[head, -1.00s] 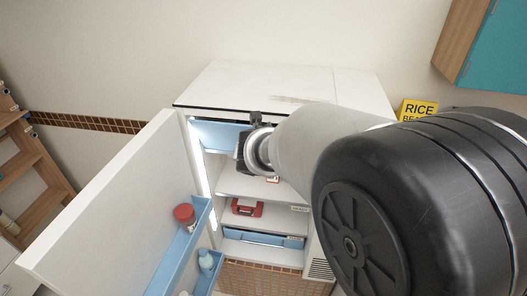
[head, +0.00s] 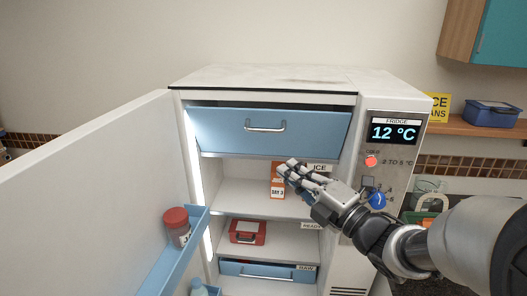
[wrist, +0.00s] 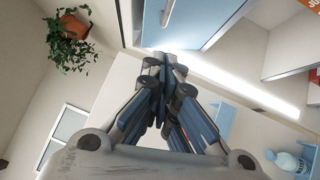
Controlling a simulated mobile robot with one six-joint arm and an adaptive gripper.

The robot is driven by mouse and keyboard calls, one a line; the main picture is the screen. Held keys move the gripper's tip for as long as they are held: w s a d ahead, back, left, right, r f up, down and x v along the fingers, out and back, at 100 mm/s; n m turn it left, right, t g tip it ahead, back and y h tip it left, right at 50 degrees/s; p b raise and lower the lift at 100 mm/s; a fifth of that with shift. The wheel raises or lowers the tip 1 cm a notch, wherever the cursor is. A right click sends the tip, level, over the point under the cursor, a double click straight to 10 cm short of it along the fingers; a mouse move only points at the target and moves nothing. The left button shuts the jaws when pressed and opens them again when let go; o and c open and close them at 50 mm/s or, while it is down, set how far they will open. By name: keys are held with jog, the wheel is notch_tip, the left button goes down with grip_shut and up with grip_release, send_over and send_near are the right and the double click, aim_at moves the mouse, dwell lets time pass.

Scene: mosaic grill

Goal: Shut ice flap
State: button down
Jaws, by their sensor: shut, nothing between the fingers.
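The ice flap (head: 265,132) is a light blue panel with a silver handle, across the top of the open fridge. A dark gap shows along its top edge; I cannot tell whether it is fully closed. The ICE label (head: 319,168) sits below its right part. My gripper (head: 284,169) is shut and empty, in front of the fridge just below the flap, its fingers pointing left. In the wrist view a blue panel with a handle, apparently the flap (wrist: 205,22), is just beyond the fingertips (wrist: 163,62). I cannot tell whether they touch.
The white fridge door (head: 85,185) stands wide open at left, with a blue door shelf (head: 174,262) holding a red-capped jar (head: 177,226). An orange-white box (head: 277,186) and a red case (head: 248,232) are on the shelves. The control panel (head: 392,150) is at right.

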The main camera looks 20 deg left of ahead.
send_near(253, 130)
jog(key=s+a, duration=0.1)
jog(key=a, duration=0.2)
jog(key=w, duration=0.3)
jog(key=shift+w+a+r, duration=0.1)
jog(key=shift+a+r, duration=0.15)
jog(key=shift+a, duration=0.15)
jog(key=shift+r, duration=0.1)
